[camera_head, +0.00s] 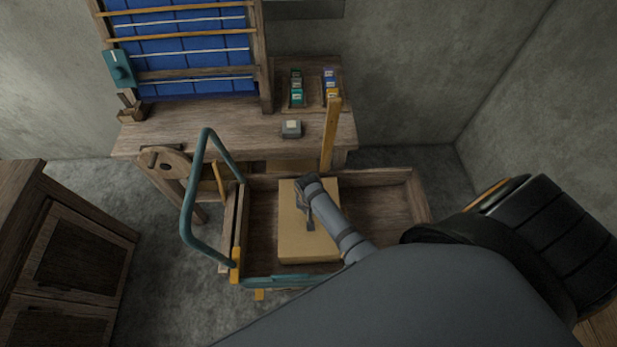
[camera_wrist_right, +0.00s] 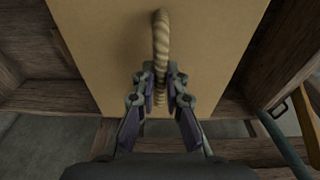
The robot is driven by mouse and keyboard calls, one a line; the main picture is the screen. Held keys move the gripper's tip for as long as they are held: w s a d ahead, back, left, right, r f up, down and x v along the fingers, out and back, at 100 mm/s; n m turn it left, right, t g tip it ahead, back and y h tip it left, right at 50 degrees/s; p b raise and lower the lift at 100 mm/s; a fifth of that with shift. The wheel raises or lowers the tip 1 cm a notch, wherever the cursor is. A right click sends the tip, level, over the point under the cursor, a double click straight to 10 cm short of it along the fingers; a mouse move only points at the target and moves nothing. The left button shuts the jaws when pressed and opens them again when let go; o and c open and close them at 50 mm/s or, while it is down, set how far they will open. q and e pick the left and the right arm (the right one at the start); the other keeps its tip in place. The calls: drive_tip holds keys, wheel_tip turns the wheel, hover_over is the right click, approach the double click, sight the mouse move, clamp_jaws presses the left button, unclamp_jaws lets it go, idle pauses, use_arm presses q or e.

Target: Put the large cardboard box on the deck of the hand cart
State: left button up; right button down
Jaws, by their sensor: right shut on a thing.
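The large cardboard box (camera_head: 292,240) is tan and appears over the wooden hand cart (camera_head: 385,205), within its low side walls as seen from above. I cannot tell whether the box rests on the deck or hangs just above it. My right gripper (camera_head: 306,190) is over the box's top. In the right wrist view the gripper (camera_wrist_right: 161,98) is shut on a rope handle (camera_wrist_right: 160,40) on the box's tan face (camera_wrist_right: 105,45). The cart has a teal push handle (camera_head: 186,205) at its left end. My left gripper is not in view.
A wooden loom table (camera_head: 220,132) with blue cloth (camera_head: 185,55) stands behind the cart. Small coloured items lie in a tray (camera_head: 312,92) on it, near a small grey block (camera_head: 291,128). A wooden cabinet (camera_head: 75,260) stands at left. A yellow post (camera_head: 331,135) rises behind the box.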

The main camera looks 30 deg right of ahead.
drive_tip(key=shift+f+b, duration=0.4)
drive_tip(key=shift+f, duration=0.35)
drive_tip(key=shift+f+b, duration=0.35)
drive_tip(key=shift+f, duration=0.25)
drive_tip(key=c, duration=1.3)
unclamp_jaws()
drive_tip(key=r, duration=0.4)
drive_tip(key=s+r, duration=0.1)
drive_tip(key=r, duration=0.3)
drive_tip(key=a+r, duration=0.1)
drive_tip(key=r, duration=0.3)
drive_tip(key=shift+s, duration=0.3)
drive_tip(key=shift+d, duration=0.1)
drive_tip(key=shift+f, duration=0.1)
